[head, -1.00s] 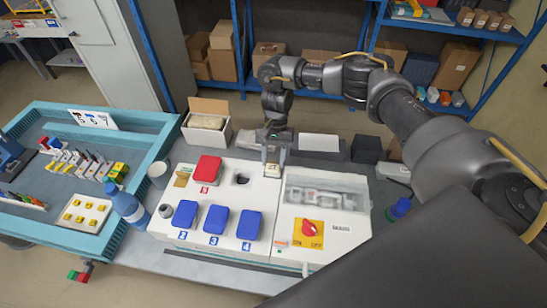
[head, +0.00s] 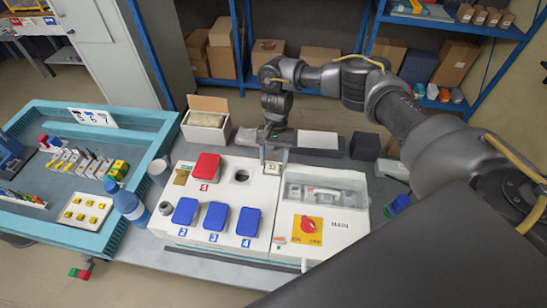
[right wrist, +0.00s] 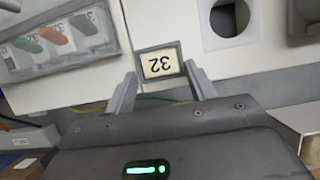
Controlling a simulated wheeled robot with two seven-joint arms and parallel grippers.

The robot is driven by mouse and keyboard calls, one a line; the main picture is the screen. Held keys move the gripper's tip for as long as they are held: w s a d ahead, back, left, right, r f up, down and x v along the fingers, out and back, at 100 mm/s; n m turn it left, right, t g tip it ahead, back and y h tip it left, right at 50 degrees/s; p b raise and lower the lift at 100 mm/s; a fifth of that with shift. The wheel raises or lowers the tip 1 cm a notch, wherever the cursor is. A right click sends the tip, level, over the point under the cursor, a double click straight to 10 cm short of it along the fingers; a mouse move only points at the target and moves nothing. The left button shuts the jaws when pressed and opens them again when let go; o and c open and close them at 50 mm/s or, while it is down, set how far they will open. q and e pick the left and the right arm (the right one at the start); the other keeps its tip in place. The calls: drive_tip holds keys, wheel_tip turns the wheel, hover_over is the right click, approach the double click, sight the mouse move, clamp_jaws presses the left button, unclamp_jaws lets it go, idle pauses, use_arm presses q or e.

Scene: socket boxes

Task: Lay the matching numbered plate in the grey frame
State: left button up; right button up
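The numbered plate (right wrist: 160,63), cream with a black 32, lies inside the grey frame (right wrist: 180,47) on the white panel in the right wrist view, where its number reads upside down. In the head view the plate (head: 273,167) is small at the panel's back edge. My right gripper (right wrist: 161,75) is open, its fingers apart at the near corners of the frame, with nothing held between them. In the head view the right gripper (head: 274,156) stands just behind the plate. The left gripper is not in view.
The white panel (head: 215,250) carries a red cover (head: 206,167), several blue covers, a round hole (head: 241,176) and a red switch (head: 309,225). A clear-lidded section with modules marked 32 (right wrist: 84,23) adjoins the frame. A blue bottle (head: 127,205) and a teal-edged tray (head: 95,245) stand left.

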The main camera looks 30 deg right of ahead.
drive_tip(key=shift+o, duration=0.4)
drive_tip(key=shift+a, duration=0.1)
drive_tip(key=shift+w, duration=0.1)
drive_tip(key=shift+w+r, duration=0.1)
drive_tip(key=shift+r, duration=0.15)
drive_tip(key=s+a+r+p+v, duration=0.1)
drive_tip(key=p+v, duration=0.3)
drive_tip(key=v, duration=1.2)
drive_tip(key=shift+s+a+r, duration=0.15)
drive_tip(key=shift+s+r, duration=0.15)
drive_tip(key=shift+s, duration=0.1)
drive_tip(key=shift+s, duration=0.1)
